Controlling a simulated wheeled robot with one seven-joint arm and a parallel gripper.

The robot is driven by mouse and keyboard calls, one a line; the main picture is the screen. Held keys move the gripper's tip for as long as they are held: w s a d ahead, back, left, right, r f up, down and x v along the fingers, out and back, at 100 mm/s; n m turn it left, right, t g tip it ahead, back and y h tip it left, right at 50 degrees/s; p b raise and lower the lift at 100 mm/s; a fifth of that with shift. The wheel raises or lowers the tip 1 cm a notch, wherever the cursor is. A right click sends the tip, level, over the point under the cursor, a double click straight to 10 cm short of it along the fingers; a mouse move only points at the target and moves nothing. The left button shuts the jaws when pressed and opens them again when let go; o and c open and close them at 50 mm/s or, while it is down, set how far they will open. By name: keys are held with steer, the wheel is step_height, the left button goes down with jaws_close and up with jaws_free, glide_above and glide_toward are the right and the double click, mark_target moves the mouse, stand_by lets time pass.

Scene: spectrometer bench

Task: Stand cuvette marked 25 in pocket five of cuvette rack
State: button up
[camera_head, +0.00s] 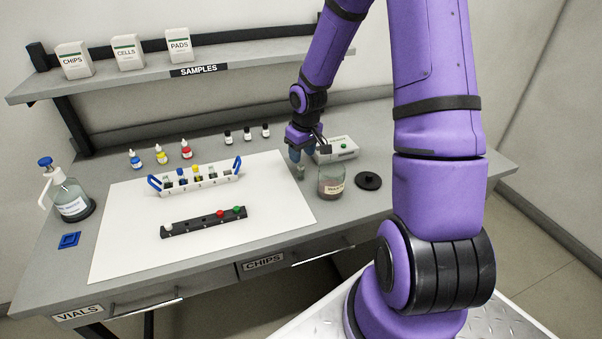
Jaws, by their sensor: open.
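The cuvette rack (194,189) is a long white holder with blue end handles, standing on the white mat. Several cuvettes or caps show in it, among them a blue one (182,173) and a yellow one (196,169). Its pocket numbers are too small to read surely. A small grey-green upright piece (300,173), perhaps a cuvette, stands on the bench right of the rack. No mark 25 can be read on it. My gripper (295,155) points down, open, just above and slightly left of this piece; I cannot tell whether they touch.
A black strip (204,222) with red, green and white caps lies in front of the rack. Small bottles (160,156) stand behind; the mat's front (135,255) is clear.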

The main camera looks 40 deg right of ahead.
mark_target(301, 178)
steer(key=shift+w+f, duration=0.2)
steer(key=shift+f, duration=2.75)
steer(key=c, duration=0.8)
